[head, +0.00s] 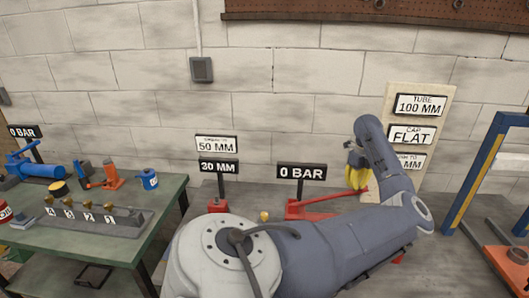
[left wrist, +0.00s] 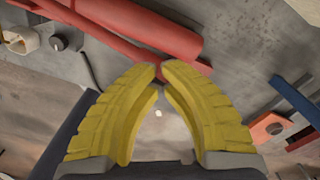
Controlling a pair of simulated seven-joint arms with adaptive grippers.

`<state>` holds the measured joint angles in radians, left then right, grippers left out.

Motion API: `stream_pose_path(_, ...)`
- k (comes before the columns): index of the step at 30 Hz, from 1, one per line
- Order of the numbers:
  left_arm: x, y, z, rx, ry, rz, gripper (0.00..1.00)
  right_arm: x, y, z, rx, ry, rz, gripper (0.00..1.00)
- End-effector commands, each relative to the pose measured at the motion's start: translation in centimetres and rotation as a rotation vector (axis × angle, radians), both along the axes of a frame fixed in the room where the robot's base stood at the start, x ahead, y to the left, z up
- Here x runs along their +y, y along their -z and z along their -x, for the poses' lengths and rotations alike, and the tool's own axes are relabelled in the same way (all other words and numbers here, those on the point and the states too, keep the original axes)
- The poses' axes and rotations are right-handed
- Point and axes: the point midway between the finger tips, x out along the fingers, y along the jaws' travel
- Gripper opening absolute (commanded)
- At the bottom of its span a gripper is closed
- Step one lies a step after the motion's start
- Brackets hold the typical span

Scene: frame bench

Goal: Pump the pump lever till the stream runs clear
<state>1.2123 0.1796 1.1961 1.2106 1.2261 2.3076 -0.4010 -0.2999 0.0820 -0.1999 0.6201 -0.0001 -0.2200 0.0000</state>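The red pump lever (head: 335,197) runs rightward from the red pump body (head: 294,210) on the grey bench, under a sign reading 0 BAR (head: 302,171). My left gripper (head: 357,187) has yellow fingers pointing down at the lever's right end. In the left wrist view its fingertips (left wrist: 160,70) almost meet, with the red lever (left wrist: 130,48) crossing just beyond them. I see no lever held between the fingers; whether they touch it I cannot tell. A thicker red cylinder (left wrist: 165,28) lies beside the lever. No stream shows. My right gripper is out of view.
Signs reading 50 MM (head: 216,145) and 30 MM (head: 219,167) stand left of the pump. A green table (head: 115,250) at left holds a blue tool (head: 38,170) and a lettered valve block (head: 92,217). A blue-yellow frame (head: 472,180) stands at right. My arm hides much of the bench.

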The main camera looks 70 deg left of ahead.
Motion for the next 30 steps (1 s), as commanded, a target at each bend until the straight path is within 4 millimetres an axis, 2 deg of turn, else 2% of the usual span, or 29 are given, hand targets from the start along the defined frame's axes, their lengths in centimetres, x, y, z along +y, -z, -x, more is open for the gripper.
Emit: stream_pose_path(30, 0.1, 9.5, 0.1, 0.004, 0.001, 0.0, 0.0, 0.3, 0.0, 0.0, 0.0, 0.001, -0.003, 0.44)
